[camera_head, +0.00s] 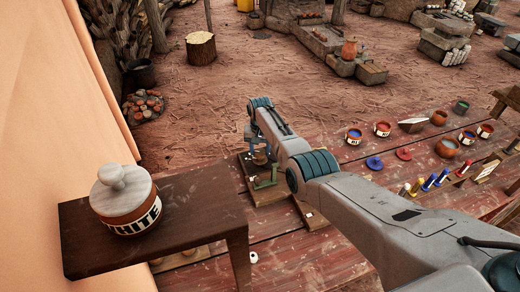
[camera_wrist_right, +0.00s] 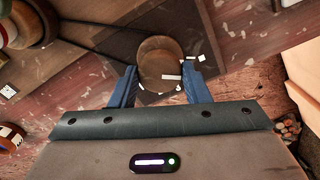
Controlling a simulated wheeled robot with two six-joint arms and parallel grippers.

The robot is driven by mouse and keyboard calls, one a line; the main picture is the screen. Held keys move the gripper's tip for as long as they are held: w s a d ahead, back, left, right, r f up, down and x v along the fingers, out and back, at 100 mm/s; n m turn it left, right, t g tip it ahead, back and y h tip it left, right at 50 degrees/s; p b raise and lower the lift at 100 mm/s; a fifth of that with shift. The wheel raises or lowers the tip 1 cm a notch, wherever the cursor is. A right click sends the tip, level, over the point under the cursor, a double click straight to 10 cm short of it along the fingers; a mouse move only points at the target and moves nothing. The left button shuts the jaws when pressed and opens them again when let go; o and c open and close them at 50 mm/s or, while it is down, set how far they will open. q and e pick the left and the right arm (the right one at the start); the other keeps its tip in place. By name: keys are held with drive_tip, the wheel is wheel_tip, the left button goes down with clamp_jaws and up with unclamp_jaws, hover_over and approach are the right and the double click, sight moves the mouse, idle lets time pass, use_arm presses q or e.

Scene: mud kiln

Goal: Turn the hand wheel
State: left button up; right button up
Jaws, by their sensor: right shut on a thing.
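My right gripper (camera_head: 258,150) reaches down over a small wooden fixture (camera_head: 262,194) on the red plank table, left of the middle of the head view. In the right wrist view, the blue fingers of this gripper (camera_wrist_right: 160,76) stand on either side of a round brown knob (camera_wrist_right: 160,58) and are shut on it. The knob appears to be the hand wheel's grip; the rest of the wheel cannot be made out. A green bracket (camera_head: 267,180) shows just below the gripper. My left gripper is out of view.
A lidded white-labelled pot (camera_head: 124,199) stands on a raised dark wooden shelf (camera_head: 190,222) at the left. Several paint pots, lids and coloured bottles (camera_head: 429,182) cover the table's right side. My right arm hides the table's middle.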

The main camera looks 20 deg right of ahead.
sight(260, 152)
drive_tip(key=shift+w+r+n, duration=0.1)
drive_tip(key=shift+r+n, duration=0.05)
drive_tip(key=shift+n, duration=0.55)
drive_tip(key=o, duration=1)
drive_tip(key=shift+c, duration=0.2)
drive_tip(key=shift+r, duration=0.4)
wheel_tip(260, 152, up, 10)
drive_tip(key=b, duration=0.1)
drive_tip(key=shift+f, duration=0.15)
